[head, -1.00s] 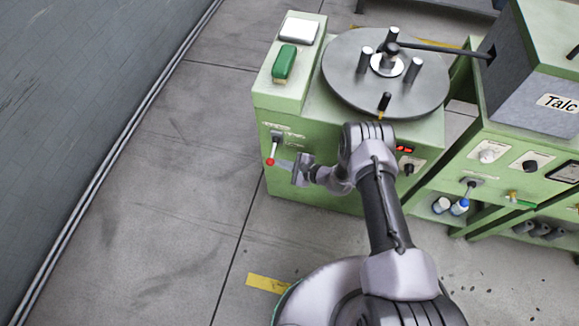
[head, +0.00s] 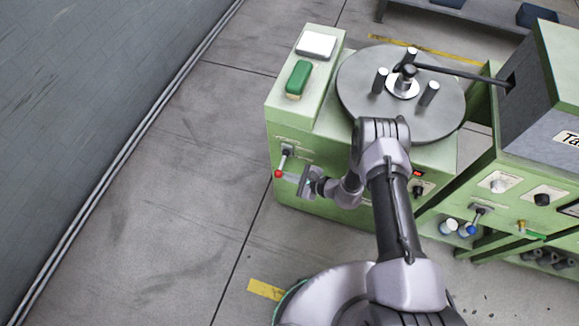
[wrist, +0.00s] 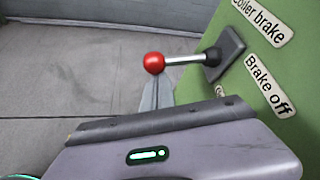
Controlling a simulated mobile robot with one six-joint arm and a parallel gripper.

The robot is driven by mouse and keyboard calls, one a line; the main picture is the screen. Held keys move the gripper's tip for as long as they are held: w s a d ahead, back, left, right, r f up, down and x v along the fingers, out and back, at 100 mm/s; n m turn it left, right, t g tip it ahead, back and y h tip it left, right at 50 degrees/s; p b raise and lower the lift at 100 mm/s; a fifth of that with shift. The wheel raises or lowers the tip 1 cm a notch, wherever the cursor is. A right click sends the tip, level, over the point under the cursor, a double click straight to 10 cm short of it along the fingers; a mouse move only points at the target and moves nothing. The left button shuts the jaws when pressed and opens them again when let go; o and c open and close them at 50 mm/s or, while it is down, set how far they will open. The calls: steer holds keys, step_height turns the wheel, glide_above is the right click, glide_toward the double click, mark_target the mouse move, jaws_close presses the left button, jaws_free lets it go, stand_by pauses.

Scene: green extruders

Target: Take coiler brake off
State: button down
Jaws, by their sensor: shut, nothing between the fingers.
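The coiler brake lever (head: 285,158) is on the front of the green coiler cabinet, near its left edge. It has a metal rod and a red ball knob (wrist: 154,63), and slants down from its mount in the head view. The wrist view shows its grey mounting plate (wrist: 225,53) and the labels "Coiler brake" (wrist: 264,20) and "Brake off" (wrist: 270,86). My gripper (head: 291,178) is shut and empty, its fingertips just right of the knob in the head view. In the wrist view the grey fingertip (wrist: 156,93) is right below the knob; I cannot tell whether they touch.
The coiler disc (head: 355,98) with upright pegs sits on the cabinet, with a green button (head: 298,79) to its left. Another green machine (head: 510,175) stands at right. The floor (head: 170,200) left of the cabinet is clear up to the wall.

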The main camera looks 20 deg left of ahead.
steer(key=r+m+g, duration=0.1)
steer(key=r+m+g+b, duration=0.1)
steer(key=r+m+g, duration=0.1)
steer(key=r, duration=0.1)
steer(key=shift+s, duration=0.35)
steer(key=shift+r, duration=0.5)
steer(key=shift+w+r, duration=0.15)
glide_toward(281, 173)
steer(key=d+f, duration=0.2)
steer(key=d, duration=0.1)
steer(key=shift+a+r, duration=0.15)
steer(key=shift+r, duration=0.05)
stand_by(0.6)
